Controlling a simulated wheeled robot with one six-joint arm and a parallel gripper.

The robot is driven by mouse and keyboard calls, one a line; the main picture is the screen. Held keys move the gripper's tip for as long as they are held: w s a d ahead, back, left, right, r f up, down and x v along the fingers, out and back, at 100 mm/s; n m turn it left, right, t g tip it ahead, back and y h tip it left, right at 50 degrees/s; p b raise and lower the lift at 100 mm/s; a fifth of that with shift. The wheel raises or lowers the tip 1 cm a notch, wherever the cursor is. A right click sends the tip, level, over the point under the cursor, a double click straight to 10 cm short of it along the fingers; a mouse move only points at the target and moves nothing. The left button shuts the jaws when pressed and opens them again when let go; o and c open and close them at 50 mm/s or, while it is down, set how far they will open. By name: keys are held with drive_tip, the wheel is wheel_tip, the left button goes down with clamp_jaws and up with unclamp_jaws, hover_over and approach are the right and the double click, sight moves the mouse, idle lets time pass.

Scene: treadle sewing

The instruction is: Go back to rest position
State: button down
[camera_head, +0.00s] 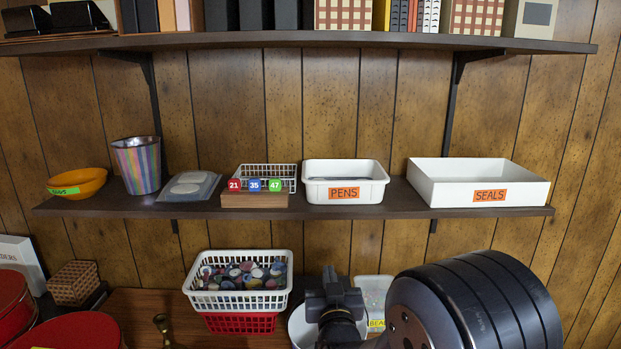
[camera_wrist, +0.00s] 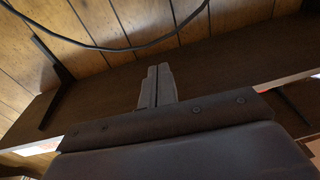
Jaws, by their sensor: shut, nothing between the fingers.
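My gripper (camera_wrist: 158,72) is shut and empty in the wrist view, its two fingers side by side with nothing between them. Behind the fingers is a dark brown board that looks like the underside of a shelf. In the head view my arm comes in from the lower right, with its dark wrist end (camera_head: 335,296) below the middle shelf (camera_head: 390,212). The fingers cannot be made out clearly there.
The middle shelf bears an orange bowl (camera_head: 78,182), a striped cup (camera_head: 137,165), a PENS tray (camera_head: 345,172) and a SEALS tray (camera_head: 440,190). Below, a white basket (camera_head: 203,300) of caps stands left of my arm. A black cable (camera_wrist: 130,48) crosses the wrist view.

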drive_tip(key=f, duration=0.2)
drive_tip(key=s+f, duration=0.1)
drive_tip(key=shift+s+f+g, duration=0.1)
drive_tip(key=shift+f+g, duration=0.2)
drive_tip(key=shift+f, duration=0.05)
